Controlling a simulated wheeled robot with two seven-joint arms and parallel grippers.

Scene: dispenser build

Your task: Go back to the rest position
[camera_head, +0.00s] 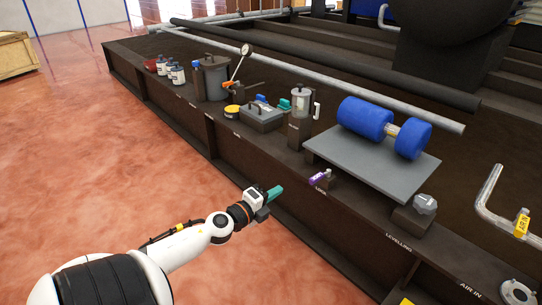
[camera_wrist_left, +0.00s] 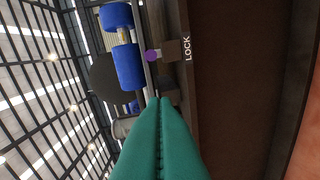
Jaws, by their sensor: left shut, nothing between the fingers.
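My left gripper (camera_head: 275,192) reaches in from the lower left in the head view. Its green fingers are closed together with nothing between them. It hangs in front of the dark bench, touching nothing that I can see. In the left wrist view the shut green fingers (camera_wrist_left: 160,135) fill the lower middle. A small purple item (camera_head: 320,177) sits on the bench ledge to the right of the fingertips; it also shows in the left wrist view (camera_wrist_left: 152,56) near the LOCK label. My right gripper is in neither view.
A grey plate (camera_head: 340,161) carries a blue two-part cylinder (camera_head: 364,118). A grey canister (camera_head: 302,101), a toolbox (camera_head: 262,117) and a large pot (camera_head: 212,80) stand along the bench. A wooden crate (camera_head: 16,56) is at far left. The red floor (camera_head: 110,160) beside the bench is clear.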

